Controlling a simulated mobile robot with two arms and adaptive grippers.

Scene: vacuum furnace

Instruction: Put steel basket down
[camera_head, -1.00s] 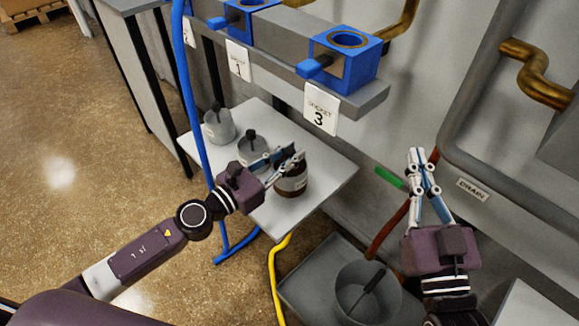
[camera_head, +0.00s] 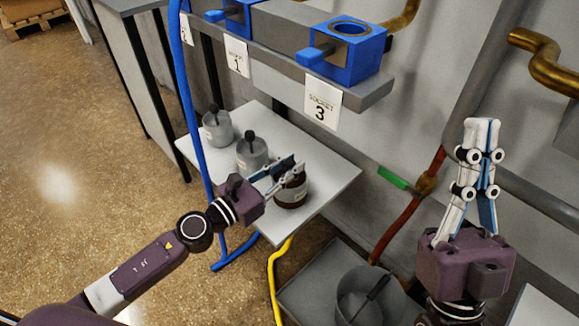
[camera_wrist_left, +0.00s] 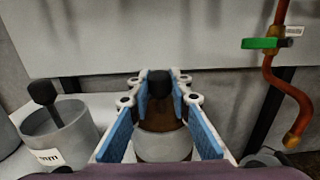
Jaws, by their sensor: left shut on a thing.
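A dark brown basket (camera_head: 292,193) with a light band is between the fingers of my left gripper (camera_head: 288,172). It stands on or just above the white table (camera_head: 325,188); I cannot tell if it touches. In the left wrist view the basket (camera_wrist_left: 163,145) sits upright between the blue pads, its black knob (camera_wrist_left: 159,84) between the fingertips. Two grey metal baskets, a middle one (camera_head: 251,158) and a far one (camera_head: 217,130), stand to its left on the table. My right gripper (camera_head: 479,124) is empty, its fingertips together, pointing up at the right.
Blue sockets, including socket 3 (camera_head: 345,58), sit on a grey shelf above the table. A blue hose (camera_head: 190,110) passes the table's left side. A grey tray (camera_head: 305,285) with a round pot (camera_head: 352,300) lies below. A red pipe (camera_head: 396,230) with a green lever runs beside the wall.

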